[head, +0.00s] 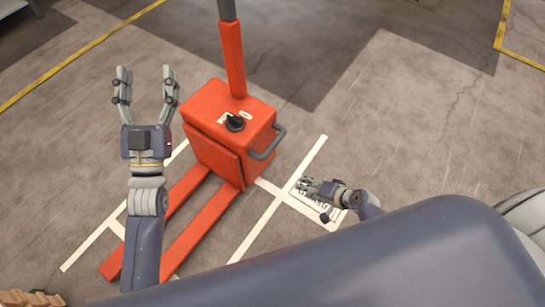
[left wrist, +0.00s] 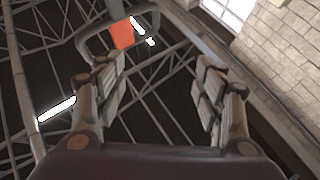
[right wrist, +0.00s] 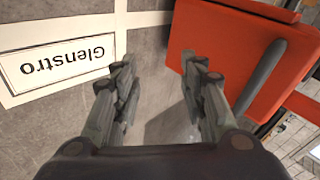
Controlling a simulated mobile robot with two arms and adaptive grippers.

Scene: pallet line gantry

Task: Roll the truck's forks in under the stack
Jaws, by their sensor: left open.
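The orange pallet truck (head: 225,120) stands on the floor, its two forks (head: 200,232) pointing to the lower left in the head view. A dark side handle (head: 268,146) is on its body; it also shows in the right wrist view (right wrist: 262,78). My left gripper (head: 146,78) is open and empty, left of the mast (head: 231,55). In the left wrist view, a dark loop with an orange panel (left wrist: 122,35) appears beyond its fingertips. My right gripper (head: 302,186) is open and empty, right of the truck, apart from the side handle. Only a wooden corner (head: 32,298), possibly the stack, shows.
White floor lines (head: 285,205) run around the truck. Yellow lines (head: 85,52) mark the floor at the back.

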